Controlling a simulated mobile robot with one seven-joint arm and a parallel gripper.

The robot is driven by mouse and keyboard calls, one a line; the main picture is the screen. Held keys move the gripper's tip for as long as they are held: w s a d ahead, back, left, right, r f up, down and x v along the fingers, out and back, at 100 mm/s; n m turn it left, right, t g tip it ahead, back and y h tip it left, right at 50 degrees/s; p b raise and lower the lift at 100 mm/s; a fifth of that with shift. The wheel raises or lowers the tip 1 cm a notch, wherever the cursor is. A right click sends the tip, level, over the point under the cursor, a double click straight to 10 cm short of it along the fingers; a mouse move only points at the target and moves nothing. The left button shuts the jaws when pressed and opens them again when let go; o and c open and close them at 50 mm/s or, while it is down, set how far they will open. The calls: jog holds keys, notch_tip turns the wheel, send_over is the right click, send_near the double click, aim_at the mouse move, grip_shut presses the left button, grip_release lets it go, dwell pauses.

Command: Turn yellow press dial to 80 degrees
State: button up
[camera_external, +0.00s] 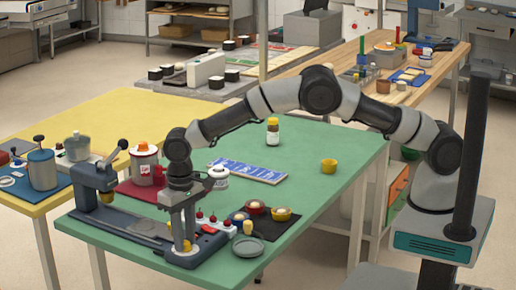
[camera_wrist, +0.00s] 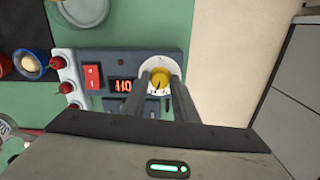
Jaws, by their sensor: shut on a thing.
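The yellow press dial (camera_wrist: 159,77) sits on a white round scale at the end of the dark press base, in the wrist view. In the external view the yellow dial (camera_external: 184,249) shows low at the front edge of the green table. My gripper (camera_external: 183,242) points straight down with its fingers at the dial. In the wrist view my gripper (camera_wrist: 161,88) has one finger on each side of the yellow knob, shut on it. A dark pointer mark shows on the knob. The red display (camera_wrist: 123,86) beside it seems to read 110.
A red rocker switch (camera_wrist: 92,77) and several red-tipped levers (camera_wrist: 67,88) are close beside the dial. The press lever (camera_external: 110,155) rises at the left. A grey dish (camera_external: 247,246) and dark mat with small bowls (camera_external: 281,214) lie to the right.

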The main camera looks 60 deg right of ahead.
aim_at(185, 242)
jog(key=shift+m, duration=0.6)
jog(key=o, duration=1.1)
jog(key=shift+c, duration=0.2)
notch_tip(185, 242, up, 18)
jog(key=p, duration=0.1)
jog(key=shift+f, duration=0.2)
